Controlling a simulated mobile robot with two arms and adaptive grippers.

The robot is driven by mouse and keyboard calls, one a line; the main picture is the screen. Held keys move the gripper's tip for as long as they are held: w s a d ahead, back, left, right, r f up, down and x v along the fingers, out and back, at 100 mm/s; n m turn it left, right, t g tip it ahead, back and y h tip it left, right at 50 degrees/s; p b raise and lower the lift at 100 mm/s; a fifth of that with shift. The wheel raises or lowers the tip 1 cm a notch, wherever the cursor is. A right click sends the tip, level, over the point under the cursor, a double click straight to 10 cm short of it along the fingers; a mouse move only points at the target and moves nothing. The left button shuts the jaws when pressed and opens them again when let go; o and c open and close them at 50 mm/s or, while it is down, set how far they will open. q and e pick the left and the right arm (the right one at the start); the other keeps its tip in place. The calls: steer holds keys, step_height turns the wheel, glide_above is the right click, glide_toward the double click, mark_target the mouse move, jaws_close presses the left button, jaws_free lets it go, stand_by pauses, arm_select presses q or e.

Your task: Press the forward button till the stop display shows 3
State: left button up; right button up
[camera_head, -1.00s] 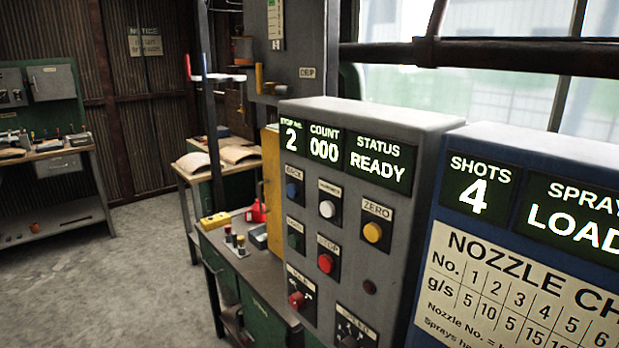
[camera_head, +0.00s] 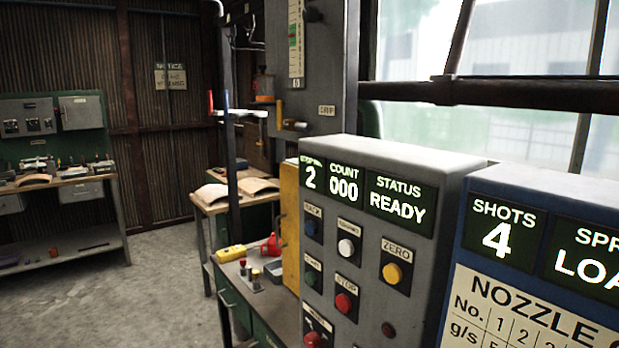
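The grey control panel (camera_head: 440,172) stands right of centre, its face angled to the left. Its stop display (camera_head: 311,177) shows 2, the count display (camera_head: 344,184) shows 000, and the status display (camera_head: 400,203) reads READY. Below are a blue button (camera_head: 312,227) labelled BACK, a white button (camera_head: 346,248) whose small label is too blurred to read surely, and a yellow button (camera_head: 392,273) labelled ZERO. Lower are a dark green button (camera_head: 311,278) and a red STOP button (camera_head: 343,303). Neither of my grippers is in view.
A blue panel (camera_head: 462,262) with SHOTS 4 and a nozzle chart stands close at the right. A green bench (camera_head: 237,297) with small items lies left of the grey panel. A workbench (camera_head: 62,182) stands at far left. The floor (camera_head: 165,290) between is clear.

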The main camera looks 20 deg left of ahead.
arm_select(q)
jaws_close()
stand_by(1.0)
